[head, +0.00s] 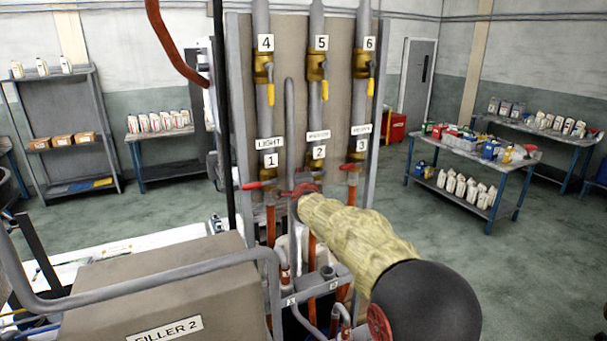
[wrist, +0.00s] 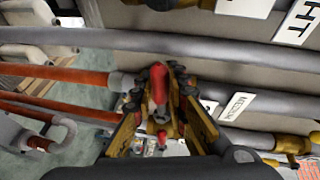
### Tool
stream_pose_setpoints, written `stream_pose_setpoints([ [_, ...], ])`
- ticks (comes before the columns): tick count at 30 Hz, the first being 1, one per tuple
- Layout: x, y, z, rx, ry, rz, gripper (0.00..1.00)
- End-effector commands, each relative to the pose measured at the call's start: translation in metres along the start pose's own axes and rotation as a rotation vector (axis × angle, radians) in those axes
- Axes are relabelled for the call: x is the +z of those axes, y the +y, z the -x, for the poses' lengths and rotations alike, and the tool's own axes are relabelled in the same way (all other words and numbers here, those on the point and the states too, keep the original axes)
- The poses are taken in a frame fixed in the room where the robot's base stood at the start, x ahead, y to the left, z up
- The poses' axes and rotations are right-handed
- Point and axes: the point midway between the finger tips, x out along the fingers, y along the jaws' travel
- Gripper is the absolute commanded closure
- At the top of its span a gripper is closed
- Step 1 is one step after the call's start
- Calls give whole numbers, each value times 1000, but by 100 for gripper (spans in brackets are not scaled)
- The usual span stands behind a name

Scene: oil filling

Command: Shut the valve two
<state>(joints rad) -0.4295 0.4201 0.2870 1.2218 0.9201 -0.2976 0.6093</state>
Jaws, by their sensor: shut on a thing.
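Valve two's red handle (head: 302,189) is on the middle pipe, below the label 2 (head: 319,152) in the head view. In the wrist view the red handle (wrist: 159,84) lies between the fingers of my gripper (wrist: 156,90). My gripper is shut on this handle. In the head view my arm's pale yellow sleeve hides most of the gripper and part of the valve. The exact angle of the handle to its pipe is hard to tell.
Valve one's red handle (head: 261,184) sits close on the left, and valve three's red handle (head: 350,167) close on the right. Yellow-handled valves, such as number five's (head: 324,90), are higher up. The filler 2 box (head: 165,295) stands at the front left.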

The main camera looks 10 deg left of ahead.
Motion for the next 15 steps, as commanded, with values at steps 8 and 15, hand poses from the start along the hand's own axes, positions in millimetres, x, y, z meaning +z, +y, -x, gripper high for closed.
stream_pose_setpoints([
  [8, -1, -3, 0, 17, -7, -41, 100],
  [15, -1, -3, 0, 17, -8, -44, 100],
])
